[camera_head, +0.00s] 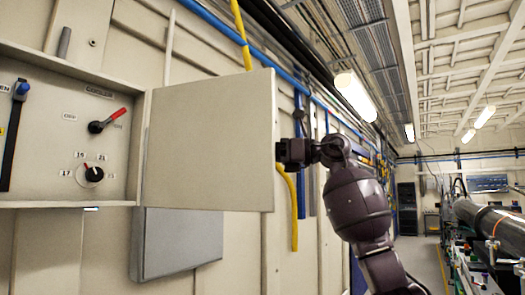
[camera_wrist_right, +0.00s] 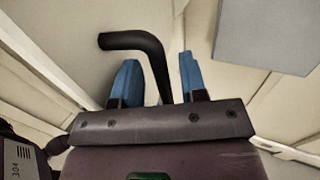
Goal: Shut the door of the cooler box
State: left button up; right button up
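The cooler box (camera_head: 125,150) is on the wall at the left of the head view, with its labelled panel of knobs exposed. Its beige door (camera_head: 207,145) stands open, swung out to the right of the box. My right gripper (camera_head: 287,152) is at the door's right edge, its fingertips hidden behind the door. In the right wrist view, my blue fingers (camera_wrist_right: 158,62) stand apart on either side of a black bent handle (camera_wrist_right: 132,40). Narrow gaps show between the handle and the fingers. The handle is hidden in the head view. My left gripper is not in view.
A grey box (camera_head: 180,243) is on the wall below the door. A yellow pipe (camera_head: 294,215) runs down the wall behind my right gripper. A large beamline pipe (camera_head: 490,222) and equipment stand at the far right. Open floor shows between them and the wall.

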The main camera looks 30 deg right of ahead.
jog(key=shift+w+a, duration=0.25)
jog(key=shift+c, duration=0.2)
grip_shut()
